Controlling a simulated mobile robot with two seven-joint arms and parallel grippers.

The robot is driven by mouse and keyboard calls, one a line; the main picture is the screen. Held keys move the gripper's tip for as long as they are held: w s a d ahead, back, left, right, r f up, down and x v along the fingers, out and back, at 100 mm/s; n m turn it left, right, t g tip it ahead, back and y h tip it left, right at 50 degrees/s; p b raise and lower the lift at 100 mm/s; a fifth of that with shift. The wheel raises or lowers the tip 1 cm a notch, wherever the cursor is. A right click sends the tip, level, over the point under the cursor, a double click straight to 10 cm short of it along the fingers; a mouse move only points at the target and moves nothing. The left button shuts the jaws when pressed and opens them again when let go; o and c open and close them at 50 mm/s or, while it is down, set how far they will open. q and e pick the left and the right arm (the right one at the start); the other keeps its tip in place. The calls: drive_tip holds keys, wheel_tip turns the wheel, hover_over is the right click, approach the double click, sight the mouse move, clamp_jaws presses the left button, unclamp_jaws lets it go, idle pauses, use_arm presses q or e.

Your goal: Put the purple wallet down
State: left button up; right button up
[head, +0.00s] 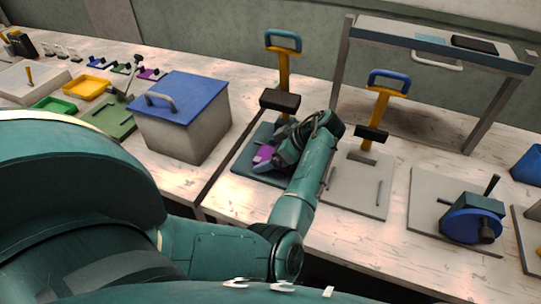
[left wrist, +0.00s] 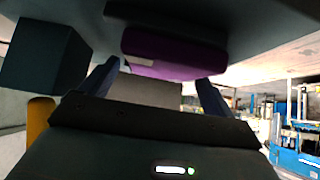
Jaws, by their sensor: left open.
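The purple wallet (head: 264,155) lies on the dark teal base plate (head: 245,168) of the press with the teal handle. It is partly hidden by my left gripper (head: 275,162). In the left wrist view, the purple wallet (left wrist: 175,52) shows against a dark surface, just beyond the two fingertips of my left gripper (left wrist: 158,75). The fingers are spread apart with nothing held between them. I cannot tell whether a finger still touches the wallet. My right gripper is not in view.
The press's yellow post (head: 284,72) and black head (head: 280,101) stand close behind my left gripper. A second press (head: 372,130) stands to the right. A grey box with a blue lid (head: 185,95) stands to the left. A raised shelf (head: 440,45) stands behind.

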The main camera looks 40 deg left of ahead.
use_arm(q)
drive_tip(key=c, duration=1.2)
drive_tip(key=shift+o, duration=0.2)
drive_tip(key=shift+r, duration=0.2)
